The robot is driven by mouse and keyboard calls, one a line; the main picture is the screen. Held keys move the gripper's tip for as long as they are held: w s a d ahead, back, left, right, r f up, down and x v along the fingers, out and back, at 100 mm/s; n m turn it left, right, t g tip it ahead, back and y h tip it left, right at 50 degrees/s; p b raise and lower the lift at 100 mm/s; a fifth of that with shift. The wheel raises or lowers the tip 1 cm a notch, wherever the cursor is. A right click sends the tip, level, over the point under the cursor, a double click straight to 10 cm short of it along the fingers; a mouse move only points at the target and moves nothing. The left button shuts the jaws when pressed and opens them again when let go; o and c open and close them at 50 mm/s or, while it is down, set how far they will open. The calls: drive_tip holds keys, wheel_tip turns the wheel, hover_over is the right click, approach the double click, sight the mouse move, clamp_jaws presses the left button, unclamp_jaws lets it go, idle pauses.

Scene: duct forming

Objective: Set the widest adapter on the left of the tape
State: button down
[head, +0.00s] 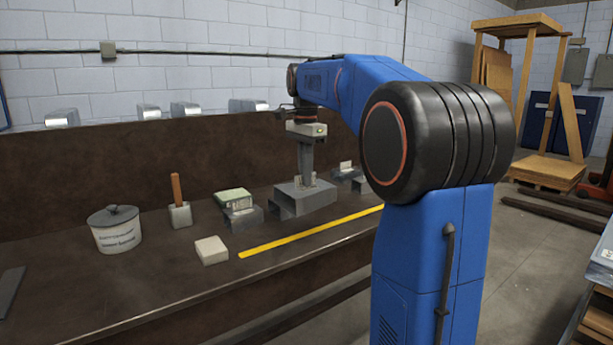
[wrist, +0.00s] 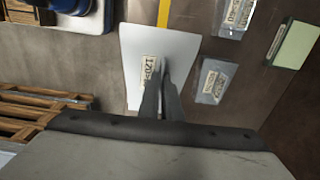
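The widest adapter (head: 303,199) is a grey sheet-metal piece behind the yellow tape (head: 312,231). In the wrist view the adapter (wrist: 138,43) carries a label reading 120, and the end of the tape (wrist: 164,12) shows past it. My gripper (head: 306,178) points down at the adapter's top. Its fingers (wrist: 161,72) are close together beside the label and look shut on the adapter; the grip point is partly hidden. I cannot tell whether the adapter touches the bench. Smaller adapters stand to its left (head: 246,220) and right (head: 345,174).
A lidded pot (head: 116,232), a wooden-handled tool (head: 179,205), a pale block (head: 211,250) and a green-topped box (head: 233,196) stand on the brown bench (head: 180,290) to the left. The bench in front of the tape is bare.

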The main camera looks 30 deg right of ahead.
drive_tip(key=shift+a+f, duration=0.15)
drive_tip(key=shift+a, duration=0.05)
wheel_tip(320, 180, down, 2)
drive_tip(key=shift+a+f, duration=0.1)
drive_tip(key=shift+f, duration=3.5)
drive_tip(key=c, duration=1.9)
unclamp_jaws()
wheel_tip(320, 180, up, 17)
drive_tip(key=shift+r, duration=0.2)
